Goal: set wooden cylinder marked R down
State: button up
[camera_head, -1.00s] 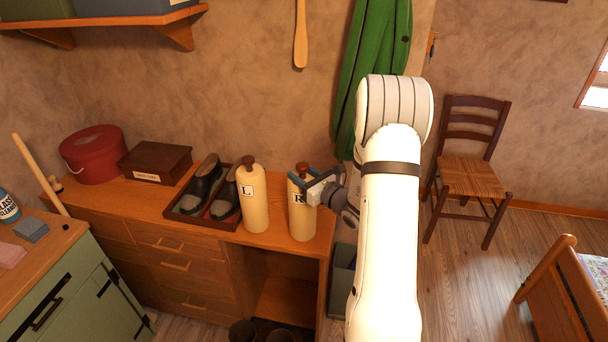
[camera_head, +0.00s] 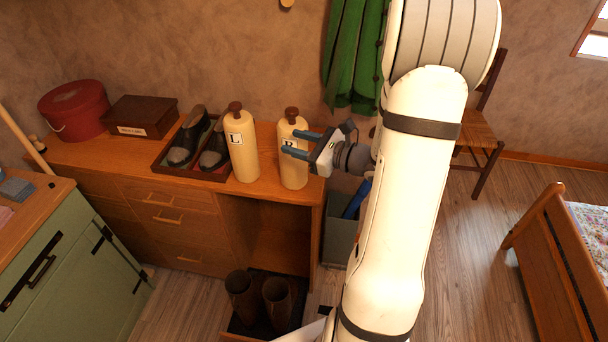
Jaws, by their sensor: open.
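The wooden cylinder marked R (camera_head: 292,166) stands upright on the wooden dresser top (camera_head: 209,188), near its right end. It is cream with a brown knob on top, and its label is partly hidden by a finger. My gripper (camera_head: 294,143) is open at the upper part of this cylinder, reaching in from the right. The two blue fingers lie in front of or beside it; I cannot tell whether they touch it. The similar cylinder marked L (camera_head: 243,152) stands upright just to the left, apart from the R cylinder.
A tray with dark shoes (camera_head: 194,140), a brown box (camera_head: 142,116) and a red round box (camera_head: 75,109) stand left on the dresser. Brown boots (camera_head: 260,297) stand on a low tray below. A grey bin (camera_head: 341,241) is right of the dresser. A green garment (camera_head: 357,55) hangs behind.

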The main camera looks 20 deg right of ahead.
jog(key=s+a+r+n+g, duration=0.2)
jog(key=s+a+n+g, duration=0.9)
jog(key=s+a+n, duration=0.3)
jog(key=s+d+r+n+h, duration=0.3)
jog(key=s+d+n+h, duration=0.2)
jog(key=n+h, duration=0.5)
jog(key=s+n, duration=0.1)
jog(key=n, duration=0.1)
jog(key=shift+r+n+t, duration=0.25)
jog(key=shift+n+t, duration=0.15)
jog(key=shift+d, duration=0.1)
jog(key=shift+c, duration=0.5)
